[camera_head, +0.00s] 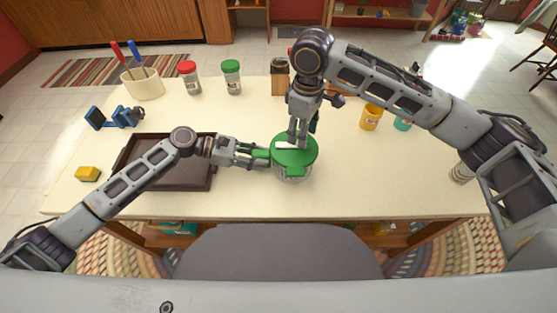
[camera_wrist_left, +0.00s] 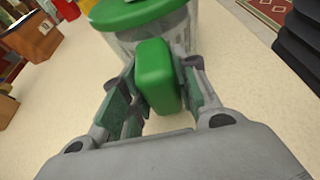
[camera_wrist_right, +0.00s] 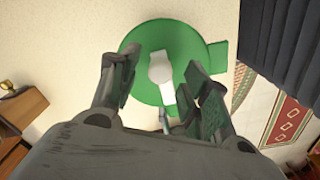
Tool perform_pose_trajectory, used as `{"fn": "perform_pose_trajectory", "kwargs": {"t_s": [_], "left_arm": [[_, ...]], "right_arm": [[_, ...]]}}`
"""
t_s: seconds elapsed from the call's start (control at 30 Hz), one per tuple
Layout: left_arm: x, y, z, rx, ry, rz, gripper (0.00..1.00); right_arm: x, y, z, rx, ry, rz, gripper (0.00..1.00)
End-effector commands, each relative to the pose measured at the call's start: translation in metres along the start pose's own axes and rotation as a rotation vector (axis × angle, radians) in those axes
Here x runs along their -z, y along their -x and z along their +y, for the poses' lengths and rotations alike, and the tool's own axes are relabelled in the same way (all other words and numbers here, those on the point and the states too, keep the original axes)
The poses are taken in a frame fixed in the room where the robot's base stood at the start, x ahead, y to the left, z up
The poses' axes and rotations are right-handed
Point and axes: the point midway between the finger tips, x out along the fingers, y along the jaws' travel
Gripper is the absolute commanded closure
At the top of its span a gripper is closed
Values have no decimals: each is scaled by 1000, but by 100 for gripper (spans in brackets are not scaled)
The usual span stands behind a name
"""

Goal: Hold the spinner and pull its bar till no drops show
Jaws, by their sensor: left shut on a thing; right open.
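The spinner (camera_head: 293,171) stands upright on the table, with a green lid and a clear bowl; from here I cannot make out drops in it. A pale bar (camera_head: 287,146) lies on top of the lid, and it also shows in the right wrist view (camera_wrist_right: 161,68). My left gripper (camera_head: 262,155) is shut on the spinner's green handle (camera_wrist_left: 156,76), at the spinner's left side. My right gripper (camera_head: 298,138) is open above the lid, pointing down. In the right wrist view its fingers (camera_wrist_right: 165,95) are on either side of the bar, apart from it.
A dark tray (camera_head: 197,178) lies left of the spinner. A yellow block (camera_head: 87,174), a blue device (camera_head: 96,117), a utensil crock (camera_head: 143,86), red-lidded (camera_head: 191,80) and green-lidded (camera_head: 232,78) jars, and a yellow cup (camera_head: 370,118) stand around. The table right of the spinner is mostly clear.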

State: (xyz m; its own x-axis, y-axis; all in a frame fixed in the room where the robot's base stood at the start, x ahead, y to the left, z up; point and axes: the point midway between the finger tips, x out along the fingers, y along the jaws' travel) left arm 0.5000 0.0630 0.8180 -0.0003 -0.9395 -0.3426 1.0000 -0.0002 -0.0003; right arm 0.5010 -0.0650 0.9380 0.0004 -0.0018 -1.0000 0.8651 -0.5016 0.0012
Motion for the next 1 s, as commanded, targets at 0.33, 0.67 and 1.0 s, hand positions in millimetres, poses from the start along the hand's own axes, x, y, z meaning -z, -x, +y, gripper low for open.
{"fn": "perform_pose_trajectory", "kwargs": {"t_s": [0.33,0.67,1.0], "left_arm": [[0,0,0,-1,0,0,93],[0,0,0,-1,0,0,93],[0,0,0,-1,0,0,93]], "right_arm": [[0,18,0,0,1,1,53],[0,33,0,0,1,0,53],[0,49,0,0,0,0,53]]}}
